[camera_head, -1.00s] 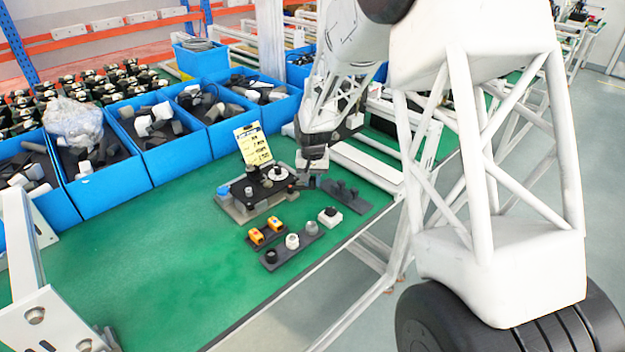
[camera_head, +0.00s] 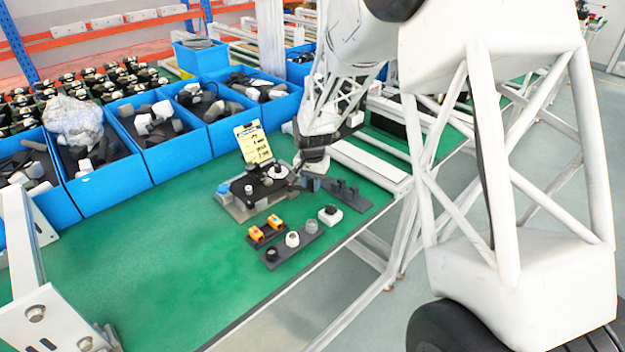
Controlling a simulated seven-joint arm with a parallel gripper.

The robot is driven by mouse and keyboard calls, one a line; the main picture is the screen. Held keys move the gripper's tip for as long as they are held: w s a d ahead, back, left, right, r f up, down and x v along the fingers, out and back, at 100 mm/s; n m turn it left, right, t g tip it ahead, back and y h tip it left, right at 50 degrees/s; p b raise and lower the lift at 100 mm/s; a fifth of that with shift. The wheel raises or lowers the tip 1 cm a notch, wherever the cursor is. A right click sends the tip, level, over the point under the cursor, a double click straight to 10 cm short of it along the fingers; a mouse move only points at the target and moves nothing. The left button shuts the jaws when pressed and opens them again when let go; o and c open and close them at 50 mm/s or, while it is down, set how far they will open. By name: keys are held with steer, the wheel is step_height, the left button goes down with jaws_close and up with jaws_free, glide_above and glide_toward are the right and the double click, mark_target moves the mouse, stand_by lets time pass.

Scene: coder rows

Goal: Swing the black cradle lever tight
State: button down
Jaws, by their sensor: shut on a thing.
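The cradle (camera_head: 236,207) is a grey base with a black plate and a white disc (camera_head: 277,171) on top, on the green bench. My gripper (camera_head: 299,180) points down at the cradle's right end, beside the white disc. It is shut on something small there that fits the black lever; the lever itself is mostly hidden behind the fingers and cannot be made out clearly. A blue cap (camera_head: 223,189) sits at the cradle's left end.
A yellow card (camera_head: 253,143) stands behind the cradle. A dark rack (camera_head: 345,193) is to the right. In front are a strip with round parts (camera_head: 292,240), orange pieces (camera_head: 275,221) and a white block (camera_head: 330,215). Blue bins (camera_head: 170,145) line the back; the left bench is clear.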

steer(key=s+m, duration=0.1)
steer(key=s+a+m, duration=0.1)
steer(key=m, duration=0.1)
steer(key=shift+m, duration=0.3)
steer(key=m, duration=0.1)
steer(key=s+a+m, duration=0.1)
steer(key=shift+s+m, duration=0.2)
steer(key=shift+m, duration=0.2)
steer(key=m, duration=0.1)
steer(key=s+a+m, duration=0.1)
steer(key=shift+a+m, duration=0.1)
steer(key=shift+m, duration=0.2)
steer(key=shift+s+a+m, duration=0.2)
steer(key=shift+a+m, duration=0.25)
steer(key=shift+m, duration=0.35)
steer(key=shift+s+a+m, duration=0.15)
steer(key=shift+a+m, duration=0.3)
steer(key=shift+m, duration=0.35)
steer(key=c, duration=0.9)
jaws_free()
steer(key=shift+c, duration=0.2)
steer(key=shift+r, duration=0.1)
step_height(320, 180, up, 8)
